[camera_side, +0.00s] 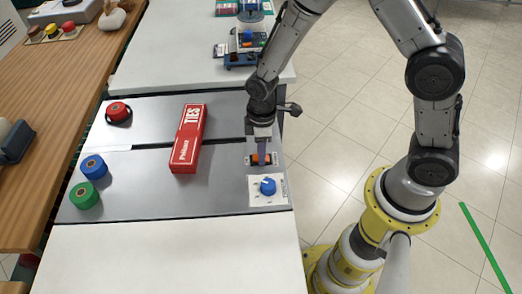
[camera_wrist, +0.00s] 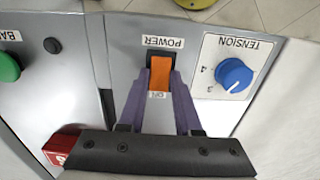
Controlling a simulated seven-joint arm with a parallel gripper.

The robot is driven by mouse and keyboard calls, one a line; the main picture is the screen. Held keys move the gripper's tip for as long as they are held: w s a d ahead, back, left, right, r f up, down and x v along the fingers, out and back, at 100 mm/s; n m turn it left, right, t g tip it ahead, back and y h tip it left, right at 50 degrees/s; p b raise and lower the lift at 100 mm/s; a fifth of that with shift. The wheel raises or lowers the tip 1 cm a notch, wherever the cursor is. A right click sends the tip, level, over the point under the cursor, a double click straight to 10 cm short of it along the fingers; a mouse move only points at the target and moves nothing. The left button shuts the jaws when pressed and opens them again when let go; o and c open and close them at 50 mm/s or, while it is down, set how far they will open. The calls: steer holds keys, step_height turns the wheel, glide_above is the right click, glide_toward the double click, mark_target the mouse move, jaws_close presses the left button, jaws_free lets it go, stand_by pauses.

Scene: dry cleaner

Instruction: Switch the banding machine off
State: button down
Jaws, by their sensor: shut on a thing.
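The banding machine (camera_side: 225,205) has a flat grey top with a panel at its right end. Its orange power switch (camera_wrist: 160,73) is a rocker under the label POWER, with ON printed at the end nearer my gripper in the wrist view. The switch also shows in the side view (camera_side: 262,159). My gripper (camera_wrist: 160,92) points down at the panel, its purple fingers closed on either side of the orange rocker. The fingers cover part of the switch's surround, and I cannot tell for sure which way the rocker is tilted.
A blue TENSION knob (camera_wrist: 234,75) sits beside the switch. A green button (camera_wrist: 8,68) is on the other side. A red TIES box (camera_side: 187,140) and red (camera_side: 118,109), blue (camera_side: 93,166) and green (camera_side: 84,195) rolls lie farther left.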

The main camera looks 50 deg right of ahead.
steer(key=c, duration=0.6)
jaws_free()
steer(key=shift+r, duration=0.15)
step_height(320, 180, up, 14)
steer(key=shift+f, duration=0.2)
steer(key=s+d+r+m+t, duration=0.1)
steer(key=s+d+r+t, duration=0.15)
steer(key=r, duration=0.35)
steer(key=s+d+r+m+t, duration=0.2)
steer(key=s+d+r, duration=0.15)
steer(key=r, duration=0.25)
steer(key=s+d+m+t, duration=0.1)
steer(key=s+m, duration=0.5)
steer(key=s, duration=0.6)
steer(key=shift+s+d+f, duration=0.2)
steer(key=shift+s+d, duration=0.1)
steer(key=shift+d, duration=0.25)
